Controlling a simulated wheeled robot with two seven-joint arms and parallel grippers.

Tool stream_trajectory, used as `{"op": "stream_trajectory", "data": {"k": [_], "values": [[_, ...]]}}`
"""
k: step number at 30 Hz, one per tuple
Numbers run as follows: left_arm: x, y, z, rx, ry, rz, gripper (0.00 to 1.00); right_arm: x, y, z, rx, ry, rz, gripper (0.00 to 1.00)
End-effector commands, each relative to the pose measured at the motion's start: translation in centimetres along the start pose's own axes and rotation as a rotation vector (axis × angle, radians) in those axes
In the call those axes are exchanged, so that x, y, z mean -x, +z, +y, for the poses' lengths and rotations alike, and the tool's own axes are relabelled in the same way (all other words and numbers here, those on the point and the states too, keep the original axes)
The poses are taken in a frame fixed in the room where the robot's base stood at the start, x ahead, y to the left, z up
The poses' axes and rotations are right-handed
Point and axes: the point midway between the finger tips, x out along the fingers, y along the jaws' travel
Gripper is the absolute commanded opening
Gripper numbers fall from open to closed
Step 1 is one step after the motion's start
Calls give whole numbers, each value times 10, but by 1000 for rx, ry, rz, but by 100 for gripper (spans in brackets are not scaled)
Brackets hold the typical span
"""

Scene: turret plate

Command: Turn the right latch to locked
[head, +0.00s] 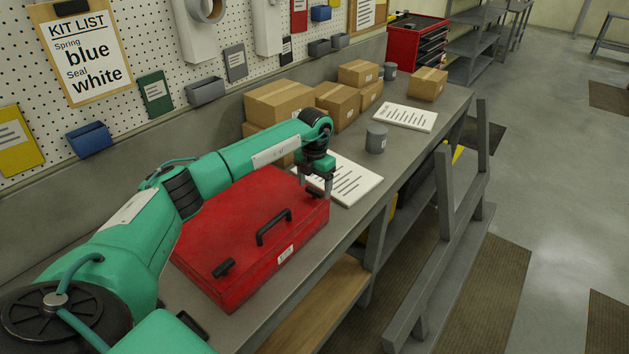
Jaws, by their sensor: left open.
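A closed red case (215,230) lies on the grey workbench, with a black carry handle (274,227) on its lid. One black latch (224,268) shows to the left of the handle. My left gripper (316,190) points down, open, over the case's right end, to the right of the handle. The right latch is not clearly seen; the fingers cover that spot, so I cannot tell its position or whether the fingers touch it. My right gripper is not in view.
Behind the gripper, a printed sheet (350,183) and a grey can (376,139) lie on the bench (345,230). Several cardboard boxes (338,103) stand by the pegboard (150,35). A red tool cabinet (415,45) is further back. The bench's front edge runs close beside the case.

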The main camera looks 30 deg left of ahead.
Motion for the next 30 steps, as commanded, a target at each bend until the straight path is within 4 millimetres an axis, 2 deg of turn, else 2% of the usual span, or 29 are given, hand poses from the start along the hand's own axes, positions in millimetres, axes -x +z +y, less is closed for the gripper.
{"op": "stream_trajectory", "data": {"k": [11, 18, 25, 30], "values": [[-6, 0, 0, 0, 0, -1, 75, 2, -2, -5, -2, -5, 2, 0], [-6, 0, 0, 0, 0, -1, 30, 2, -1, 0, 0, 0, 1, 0], [-7, 0, 0, -14, 0, -1, 30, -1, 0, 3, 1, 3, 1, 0], [-9, 0, 0, -73, 0, -1, 30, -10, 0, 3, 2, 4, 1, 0]]}}
